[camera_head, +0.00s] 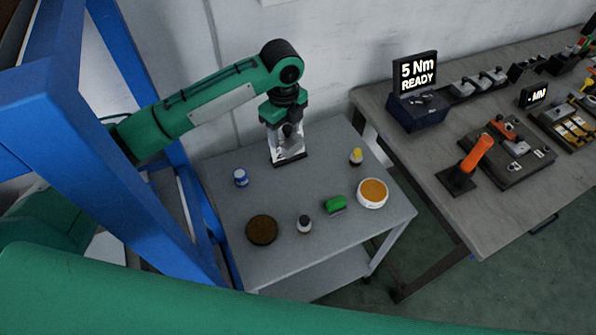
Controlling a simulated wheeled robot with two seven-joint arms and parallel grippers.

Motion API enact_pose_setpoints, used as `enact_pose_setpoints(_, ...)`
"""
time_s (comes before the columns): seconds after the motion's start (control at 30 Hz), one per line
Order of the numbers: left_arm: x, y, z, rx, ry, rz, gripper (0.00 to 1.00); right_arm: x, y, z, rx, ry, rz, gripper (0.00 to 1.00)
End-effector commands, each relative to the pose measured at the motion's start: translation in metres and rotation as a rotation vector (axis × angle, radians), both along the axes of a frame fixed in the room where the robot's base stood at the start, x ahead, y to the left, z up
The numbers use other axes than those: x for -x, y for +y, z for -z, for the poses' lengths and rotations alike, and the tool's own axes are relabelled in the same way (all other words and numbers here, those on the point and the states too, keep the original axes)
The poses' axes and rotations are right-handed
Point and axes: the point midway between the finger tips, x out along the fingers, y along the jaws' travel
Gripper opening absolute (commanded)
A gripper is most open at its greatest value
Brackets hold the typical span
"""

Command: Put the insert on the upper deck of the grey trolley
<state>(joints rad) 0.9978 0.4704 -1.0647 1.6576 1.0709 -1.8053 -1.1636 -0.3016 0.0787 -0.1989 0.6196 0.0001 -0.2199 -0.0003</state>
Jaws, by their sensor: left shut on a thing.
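The grey trolley's upper deck (285,195) spans the middle of the head view, with several small items on it. My left gripper (290,159) is over the back part of the deck, pointing down. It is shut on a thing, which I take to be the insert. The insert is hidden by the jaws or too small to make out. I cannot tell whether it touches the deck. My right gripper is not in view.
On the deck are a blue-white jar (241,177), brown disc (262,230), dark-capped bottle (304,225), green block (336,205), orange-filled white dish (373,193) and yellow-capped bottle (356,157). Its centre is clear. A blue frame (110,170) stands left, a workbench (420,180) right.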

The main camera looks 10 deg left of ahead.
Motion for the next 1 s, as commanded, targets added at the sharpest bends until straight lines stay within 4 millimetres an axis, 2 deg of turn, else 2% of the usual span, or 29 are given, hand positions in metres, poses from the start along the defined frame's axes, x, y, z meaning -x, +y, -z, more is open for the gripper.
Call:
enact_pose_setpoints(0.5,0.0,0.0,0.122,-0.001,0.003,-0.004,0.11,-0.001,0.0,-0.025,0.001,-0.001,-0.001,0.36)
enact_pose_setpoints(0.6,0.0,0.0,0.138,-0.001,0.003,-0.002,0.11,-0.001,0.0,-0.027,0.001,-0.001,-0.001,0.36)
enact_pose_setpoints(0.87,0.0,0.0,0.156,-0.001,0.001,-0.003,0.11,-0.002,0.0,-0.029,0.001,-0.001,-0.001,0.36)
enact_pose_setpoints(1.0,0.001,0.0,0.175,-0.001,0.003,-0.004,0.11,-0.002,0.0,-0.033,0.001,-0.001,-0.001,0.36)
